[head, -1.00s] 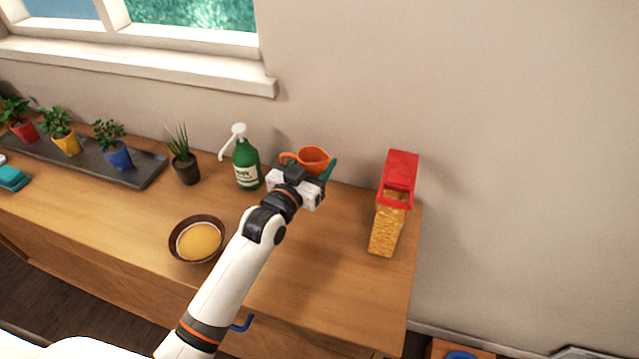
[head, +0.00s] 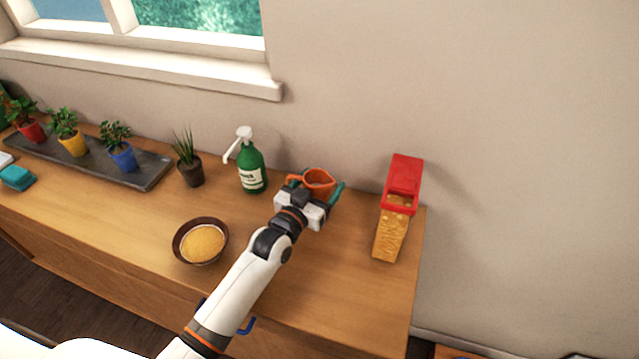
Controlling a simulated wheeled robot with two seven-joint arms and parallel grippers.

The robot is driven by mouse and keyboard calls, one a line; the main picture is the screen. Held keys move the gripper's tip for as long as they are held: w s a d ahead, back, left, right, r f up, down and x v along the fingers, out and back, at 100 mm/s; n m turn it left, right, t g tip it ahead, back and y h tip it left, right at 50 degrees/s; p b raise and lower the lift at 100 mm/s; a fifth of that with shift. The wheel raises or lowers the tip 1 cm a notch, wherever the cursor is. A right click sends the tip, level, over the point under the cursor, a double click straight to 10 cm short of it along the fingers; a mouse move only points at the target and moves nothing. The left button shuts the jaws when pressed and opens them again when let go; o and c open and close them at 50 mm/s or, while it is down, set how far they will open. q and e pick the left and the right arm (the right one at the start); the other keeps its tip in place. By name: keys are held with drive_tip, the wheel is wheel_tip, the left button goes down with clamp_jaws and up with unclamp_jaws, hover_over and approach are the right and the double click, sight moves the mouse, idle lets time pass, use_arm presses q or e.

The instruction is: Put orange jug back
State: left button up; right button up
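The orange jug (head: 319,181) is on the wooden counter near the wall, right of the green pump bottle. It looks upright, with its handle to the left. My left gripper (head: 320,187) is at the jug from the front, with its teal fingers on either side of it. The fingers look spread, and the right one seems slightly apart from the jug. The gripper body hides the jug's lower part and its contact with the counter. My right gripper is not in view.
The green pump bottle (head: 251,170) stands close left of the jug. A red-topped container (head: 391,234) stands to the right near the counter's end. A brown bowl (head: 178,243) sits in front left. Potted plants (head: 122,157) line the back left. Counter between gripper and container is clear.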

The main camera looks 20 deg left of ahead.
use_arm(q)
drive_tip(key=shift+r, duration=0.15)
drive_tip(key=b+v, duration=0.1)
drive_tip(key=v, duration=0.9)
drive_tip(key=shift+s+a, duration=0.1)
drive_tip(key=shift+s, duration=0.25)
drive_tip(key=shift+s+a, duration=0.15)
drive_tip(key=shift+s, duration=0.45)
